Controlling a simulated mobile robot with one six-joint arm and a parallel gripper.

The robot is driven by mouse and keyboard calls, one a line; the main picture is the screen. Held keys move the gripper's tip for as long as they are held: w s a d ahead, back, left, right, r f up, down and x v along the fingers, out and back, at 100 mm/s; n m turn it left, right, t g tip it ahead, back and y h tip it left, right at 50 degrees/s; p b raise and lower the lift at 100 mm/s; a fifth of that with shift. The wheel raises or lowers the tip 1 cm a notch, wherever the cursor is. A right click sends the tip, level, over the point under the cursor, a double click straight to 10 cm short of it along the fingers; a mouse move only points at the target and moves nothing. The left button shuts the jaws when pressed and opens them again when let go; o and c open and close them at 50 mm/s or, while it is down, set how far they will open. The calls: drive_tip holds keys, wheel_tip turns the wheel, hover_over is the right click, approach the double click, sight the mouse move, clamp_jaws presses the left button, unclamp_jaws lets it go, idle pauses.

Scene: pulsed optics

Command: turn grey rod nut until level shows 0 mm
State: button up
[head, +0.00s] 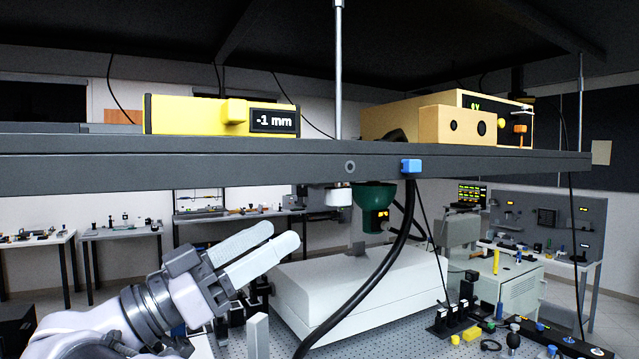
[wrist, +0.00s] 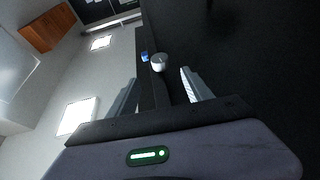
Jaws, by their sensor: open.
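The level is a yellow box (head: 195,115) on the shelf, and its display (head: 272,121) reads -1 mm. The pale grey rod nut (head: 339,195) sits under the shelf, below the upright metal rod (head: 338,70). My gripper (head: 282,235) is open and empty, below and to the left of the nut in the head view, with its fingers pointing up and right. In the wrist view the nut (wrist: 159,62) appears ahead, between the lines of the two fingers (wrist: 160,80), and apart from them.
The grey shelf (head: 250,170) spans overhead. A blue block (head: 411,165) is on its edge. A white box (head: 360,285) stands on the perforated table below.

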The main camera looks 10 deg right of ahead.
sight(339, 199)
drive_tip(key=p+x, duration=0.3)
drive_tip(key=x, duration=1)
clamp_jaws()
drive_tip(key=shift+n+t, duration=0.4)
drive_tip(key=shift+t, duration=0.4)
